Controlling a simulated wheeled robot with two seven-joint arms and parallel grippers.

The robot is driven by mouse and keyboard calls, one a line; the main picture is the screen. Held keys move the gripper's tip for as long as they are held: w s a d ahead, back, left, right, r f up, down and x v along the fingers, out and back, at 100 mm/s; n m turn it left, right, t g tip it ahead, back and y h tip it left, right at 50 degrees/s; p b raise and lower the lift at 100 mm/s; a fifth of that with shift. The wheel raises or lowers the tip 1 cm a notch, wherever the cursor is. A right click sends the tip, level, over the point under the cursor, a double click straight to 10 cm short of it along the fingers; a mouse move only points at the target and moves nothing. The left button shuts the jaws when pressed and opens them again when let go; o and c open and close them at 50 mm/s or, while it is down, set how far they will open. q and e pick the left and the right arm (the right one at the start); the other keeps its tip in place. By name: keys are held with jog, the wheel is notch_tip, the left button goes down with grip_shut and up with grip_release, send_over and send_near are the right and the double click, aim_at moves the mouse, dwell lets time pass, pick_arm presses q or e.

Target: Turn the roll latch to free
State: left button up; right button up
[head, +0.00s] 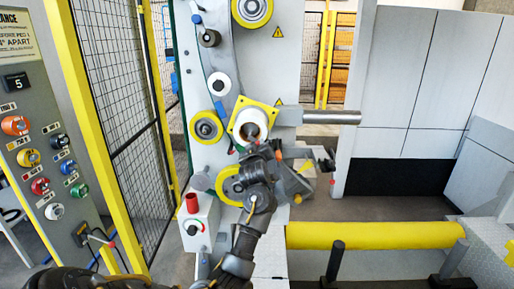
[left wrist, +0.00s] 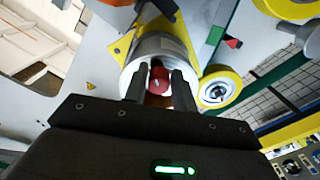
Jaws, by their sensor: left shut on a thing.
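The roll latch, a small red knob (left wrist: 158,80), sits at the front of a pale round hub (left wrist: 155,48) in the left wrist view. My left gripper (left wrist: 160,88) has one dark finger on each side of the knob and is shut on it. In the head view my left gripper (head: 256,150) is raised to the machine's front, just below the open end of the hub (head: 250,118) on its yellow-edged plate. It hides most of the latch there. Which way the latch is turned I cannot tell. My right gripper is not in view.
A grey bar (head: 330,117) sticks out right of the hub. Yellow-rimmed rollers (head: 206,127) surround it. A small box with a red button (head: 193,203) stands below left. A yellow roll (head: 375,235) lies low right. A button panel (head: 45,150) and mesh fence (head: 115,90) stand left.

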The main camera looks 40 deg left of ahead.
pick_arm(q)
jog(key=shift+r+n+b, duration=0.3)
jog(key=shift+r+n, duration=0.15)
jog(key=shift+n, duration=0.05)
jog(key=shift+c, duration=0.2)
